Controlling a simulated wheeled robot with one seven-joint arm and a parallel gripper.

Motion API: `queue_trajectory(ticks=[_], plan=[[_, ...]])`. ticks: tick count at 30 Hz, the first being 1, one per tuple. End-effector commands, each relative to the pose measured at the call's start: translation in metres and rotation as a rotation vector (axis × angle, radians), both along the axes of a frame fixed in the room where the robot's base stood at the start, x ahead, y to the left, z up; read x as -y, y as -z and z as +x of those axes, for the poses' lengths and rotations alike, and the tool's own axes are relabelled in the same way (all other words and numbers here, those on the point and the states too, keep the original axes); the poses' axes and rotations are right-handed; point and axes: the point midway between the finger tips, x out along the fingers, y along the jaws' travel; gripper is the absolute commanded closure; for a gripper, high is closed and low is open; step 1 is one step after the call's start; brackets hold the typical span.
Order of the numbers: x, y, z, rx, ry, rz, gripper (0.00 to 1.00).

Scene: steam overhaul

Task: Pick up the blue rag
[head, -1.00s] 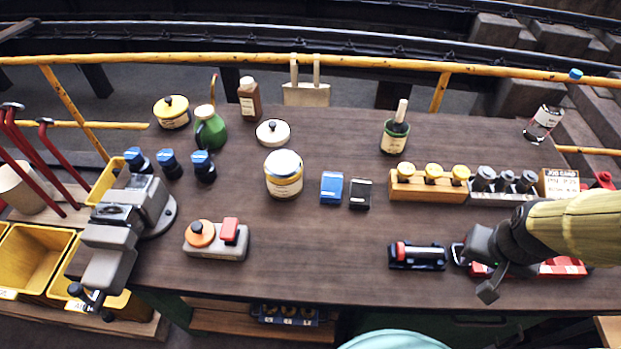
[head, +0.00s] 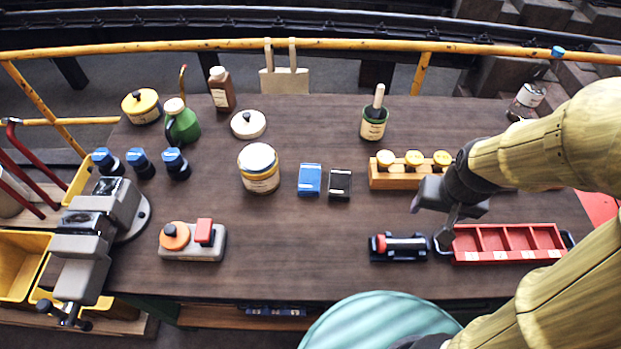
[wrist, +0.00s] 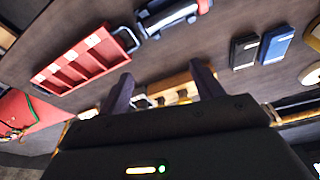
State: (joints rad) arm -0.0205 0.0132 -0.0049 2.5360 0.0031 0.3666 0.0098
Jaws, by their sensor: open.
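A small flat blue piece (head: 310,180) with a pale strip lies on the middle of the workbench, left of a similar black piece (head: 340,184). It is the only flat blue thing I see on the bench top; I cannot tell whether it is folded cloth. In the wrist view the blue piece (wrist: 277,45) shows at the upper right, beside the black one (wrist: 244,51). My gripper (head: 430,221) is open and empty above the right part of the bench, to the right of the blue piece and apart from it. Its two fingers (wrist: 160,75) show spread in the wrist view.
A red compartment tray (head: 508,243) and a dark holder with a red roller (head: 399,247) lie near my gripper. A wooden rack with yellow knobs (head: 405,178) stands behind. A labelled jar (head: 258,168) stands left of the blue piece. Bench space in front of it is clear.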

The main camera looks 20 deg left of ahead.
Motion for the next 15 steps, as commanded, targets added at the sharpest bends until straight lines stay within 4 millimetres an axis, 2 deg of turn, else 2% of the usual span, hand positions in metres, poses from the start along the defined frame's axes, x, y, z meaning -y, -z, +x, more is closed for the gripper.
queue_trajectory(ticks=[5, 8, 12, 15], plan=[[-0.037, -0.010, 0.038, -0.039, -0.034, 0.017, 0.35], [-0.071, -0.016, 0.066, -0.074, -0.056, 0.024, 0.35], [-0.133, -0.023, 0.098, -0.129, -0.090, 0.022, 0.35], [-0.183, -0.026, 0.112, -0.166, -0.115, 0.013, 0.35]])
